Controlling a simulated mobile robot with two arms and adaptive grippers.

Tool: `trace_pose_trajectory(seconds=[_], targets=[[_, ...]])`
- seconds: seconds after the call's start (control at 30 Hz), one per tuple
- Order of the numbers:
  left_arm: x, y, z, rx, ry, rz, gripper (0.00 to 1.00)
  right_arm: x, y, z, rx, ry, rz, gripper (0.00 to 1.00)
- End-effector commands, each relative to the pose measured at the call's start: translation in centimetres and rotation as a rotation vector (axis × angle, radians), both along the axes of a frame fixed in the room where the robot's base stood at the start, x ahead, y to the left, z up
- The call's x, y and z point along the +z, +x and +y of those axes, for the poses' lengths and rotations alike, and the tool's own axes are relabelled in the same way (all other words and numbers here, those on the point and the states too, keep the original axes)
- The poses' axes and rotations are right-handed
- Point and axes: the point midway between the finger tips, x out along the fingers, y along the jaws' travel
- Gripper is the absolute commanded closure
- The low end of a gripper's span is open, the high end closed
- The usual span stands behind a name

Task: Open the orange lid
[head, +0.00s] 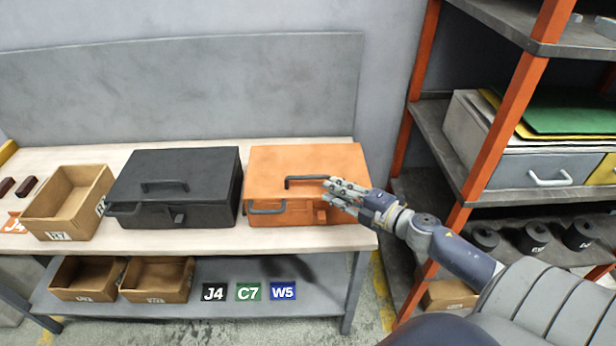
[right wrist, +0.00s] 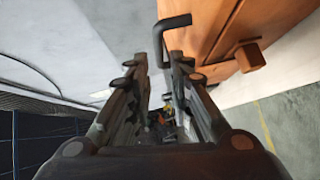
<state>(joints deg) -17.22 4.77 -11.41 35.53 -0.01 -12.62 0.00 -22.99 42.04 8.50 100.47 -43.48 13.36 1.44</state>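The orange box (head: 300,212) stands at the right end of the workbench with its orange lid (head: 268,164) shut. A dark bent handle (head: 305,179) sits on the lid; it also shows in the right wrist view (right wrist: 172,22) at the fingertips. A second handle (head: 267,209) is on the front face. My right gripper (head: 328,188) reaches in from the right, by the right end of the lid handle. Its fingers (right wrist: 164,60) are apart, with a narrow gap between them; I cannot tell whether they touch the handle. My left gripper is out of view.
A black box (head: 173,175) with a handle stands left of the orange box. A cardboard bin (head: 70,213) is farther left. More bins and coloured labels (head: 248,292) are on the lower shelf. An orange-post rack (head: 510,110) stands right of the bench.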

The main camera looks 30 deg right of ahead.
Motion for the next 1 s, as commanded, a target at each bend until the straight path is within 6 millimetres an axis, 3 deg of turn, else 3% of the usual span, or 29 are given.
trace_pose_trajectory(seconds=[0.6,1.0], targets=[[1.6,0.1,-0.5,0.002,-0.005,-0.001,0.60,-0.9,7.5,1.9,-0.003,0.002,-0.002,0.80],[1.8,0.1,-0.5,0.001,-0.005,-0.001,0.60,-1.4,9.3,2.4,-0.002,0.002,0.000,0.80]])
